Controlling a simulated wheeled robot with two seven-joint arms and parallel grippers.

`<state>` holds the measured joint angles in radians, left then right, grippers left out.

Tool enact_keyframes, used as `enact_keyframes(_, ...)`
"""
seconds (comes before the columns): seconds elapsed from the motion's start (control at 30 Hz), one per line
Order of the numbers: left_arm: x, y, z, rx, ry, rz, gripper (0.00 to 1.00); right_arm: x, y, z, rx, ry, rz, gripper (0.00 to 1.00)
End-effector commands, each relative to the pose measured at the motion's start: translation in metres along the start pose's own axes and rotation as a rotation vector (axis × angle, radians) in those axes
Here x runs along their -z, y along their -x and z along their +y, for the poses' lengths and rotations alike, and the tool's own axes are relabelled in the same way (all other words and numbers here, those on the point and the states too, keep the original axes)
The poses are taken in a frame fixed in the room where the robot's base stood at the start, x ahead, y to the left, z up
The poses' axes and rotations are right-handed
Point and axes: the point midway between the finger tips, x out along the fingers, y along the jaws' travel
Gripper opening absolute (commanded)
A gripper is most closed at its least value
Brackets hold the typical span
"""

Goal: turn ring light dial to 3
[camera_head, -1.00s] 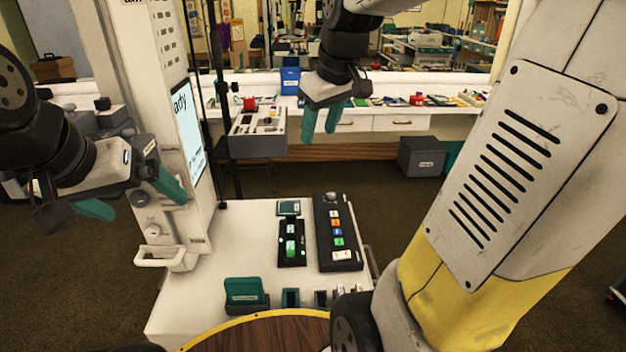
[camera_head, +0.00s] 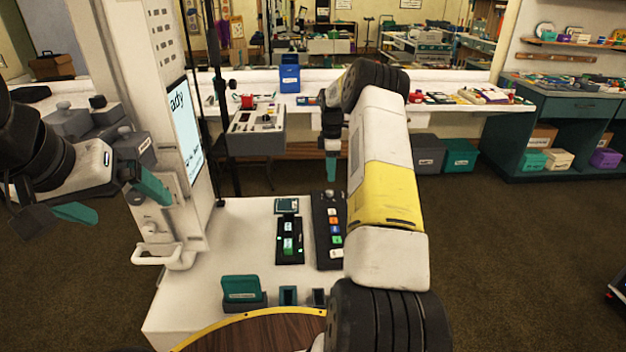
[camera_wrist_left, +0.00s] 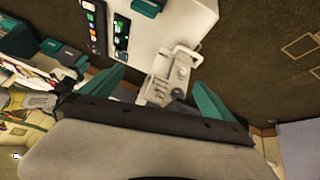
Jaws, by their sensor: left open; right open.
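The white booth column carries a small grey panel with a round knob (camera_head: 152,228), low on its front above a white handle (camera_head: 160,256). I cannot read its label or setting, nor tell for sure that it is the ring light dial. My left gripper (camera_head: 132,208) is open and empty, just left of this panel and apart from it. In the left wrist view, the open fingers (camera_wrist_left: 158,88) frame the panel (camera_wrist_left: 165,85) and the handle (camera_wrist_left: 187,54). My right gripper (camera_head: 331,168) points down beyond the counter, seen nearly edge-on, holding nothing visible.
A screen (camera_head: 186,130) is on the column. A white counter (camera_head: 240,220) holds a black button strip (camera_head: 328,250) and a teal card holder (camera_head: 242,291). A grey control box (camera_head: 256,133) stands behind. My right arm hides the counter's right side.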

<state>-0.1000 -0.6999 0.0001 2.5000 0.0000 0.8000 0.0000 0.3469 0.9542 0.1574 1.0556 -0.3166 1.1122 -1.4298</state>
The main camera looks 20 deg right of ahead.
Motion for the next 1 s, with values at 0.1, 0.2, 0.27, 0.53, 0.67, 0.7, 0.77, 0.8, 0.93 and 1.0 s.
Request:
enact_keyframes(0.1,0.000,0.000,0.000,0.000,0.000,0.000,1.00,-0.002,-0.013,0.001,0.006,0.009,0.000,0.48)
enact_keyframes(0.2,0.000,0.000,0.000,0.000,0.000,0.000,1.00,-0.002,-0.026,0.001,0.007,0.010,0.000,0.48)
enact_keyframes(0.27,0.000,0.000,0.000,0.000,0.000,0.000,1.00,-0.002,-0.037,0.000,0.008,0.010,0.000,0.48)
enact_keyframes(0.53,0.000,0.000,0.000,0.000,0.000,0.000,1.00,-0.002,-0.075,0.001,0.006,0.009,0.000,0.48)
enact_keyframes(0.67,0.000,0.000,0.000,0.000,0.000,0.000,1.00,-0.002,-0.082,0.001,0.004,0.009,0.000,0.48)
enact_keyframes(0.7,0.000,0.000,0.000,0.000,0.000,0.000,1.00,-0.002,-0.083,0.001,0.004,0.009,0.000,0.48)
enact_keyframes(0.77,0.000,0.000,0.000,0.000,0.000,0.000,1.00,-0.002,-0.084,0.001,0.003,0.009,0.000,0.48)
enact_keyframes(0.8,0.000,0.000,0.000,0.000,0.000,0.000,1.00,-0.002,-0.084,0.001,0.003,0.009,0.000,0.48)
enact_keyframes(0.93,0.000,0.000,0.000,0.000,0.000,0.000,1.00,-0.002,-0.083,0.001,0.003,0.008,0.000,0.48)
enact_keyframes(1.0,0.000,0.000,0.000,0.000,0.000,0.000,1.00,-0.002,-0.083,0.001,0.004,0.008,0.000,0.34)
